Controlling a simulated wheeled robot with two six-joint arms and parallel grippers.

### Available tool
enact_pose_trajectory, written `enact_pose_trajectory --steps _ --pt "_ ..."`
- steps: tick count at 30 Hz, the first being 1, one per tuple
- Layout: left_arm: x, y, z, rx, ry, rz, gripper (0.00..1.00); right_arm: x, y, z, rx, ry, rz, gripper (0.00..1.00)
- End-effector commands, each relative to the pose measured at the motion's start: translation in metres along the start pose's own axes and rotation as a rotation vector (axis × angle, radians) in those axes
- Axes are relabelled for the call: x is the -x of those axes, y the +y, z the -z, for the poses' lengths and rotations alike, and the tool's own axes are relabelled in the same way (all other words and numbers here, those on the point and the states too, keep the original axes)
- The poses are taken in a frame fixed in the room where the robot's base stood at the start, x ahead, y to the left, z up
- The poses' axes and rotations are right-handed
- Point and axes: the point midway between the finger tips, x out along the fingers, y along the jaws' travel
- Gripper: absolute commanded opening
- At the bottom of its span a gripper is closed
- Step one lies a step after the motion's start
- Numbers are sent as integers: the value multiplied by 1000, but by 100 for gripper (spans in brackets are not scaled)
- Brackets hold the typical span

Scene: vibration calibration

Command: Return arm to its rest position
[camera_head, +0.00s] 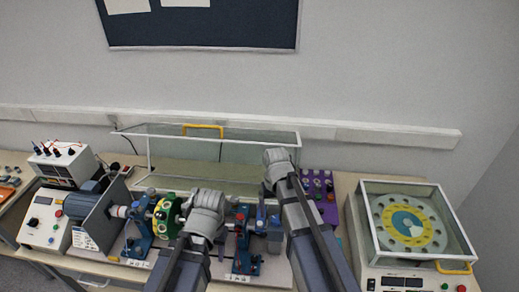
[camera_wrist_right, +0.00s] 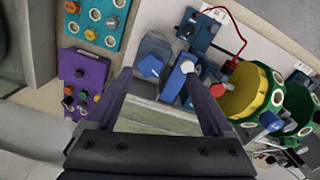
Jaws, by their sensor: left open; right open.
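My left arm comes up from the bottom in the head view and ends in a grey left gripper (camera_head: 205,208) over the front of the shaft rig. Its fingers are mostly hidden by the wrist. My right arm reaches further up, and its right gripper (camera_head: 277,165) is in front of the glass-sided case. In the right wrist view the right gripper (camera_wrist_right: 160,80) has its two dark fingers spread, with nothing between them. Blue clamp blocks with knobs (camera_wrist_right: 150,66) lie beyond the fingertips. The arms hide part of the rig.
The shaft rig has a green-yellow rotor (camera_head: 166,213) and blue supports (camera_head: 139,240). A clear guard case (camera_head: 225,150) with a yellow handle stands behind. A purple knob panel (camera_head: 325,208) and a covered dial machine (camera_head: 410,225) are right. A meter box (camera_head: 65,163) is left.

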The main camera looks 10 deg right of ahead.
Motion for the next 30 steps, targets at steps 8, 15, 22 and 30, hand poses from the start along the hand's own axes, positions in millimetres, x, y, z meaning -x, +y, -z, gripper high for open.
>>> enact_pose_trajectory --steps 8,15,22,30 --pt "-90 8 6 -7 1 2 50 -90 -67 -84 198 -25 -57 86" --pt "-120 11 7 -11 1 3 50 -119 -90 -122 299 -34 -90 86" --pt "-120 11 7 -11 1 3 50 -119 -93 -126 312 -36 -95 86" --pt "-120 11 7 -11 1 3 50 -119 -93 -126 311 -35 -94 86"
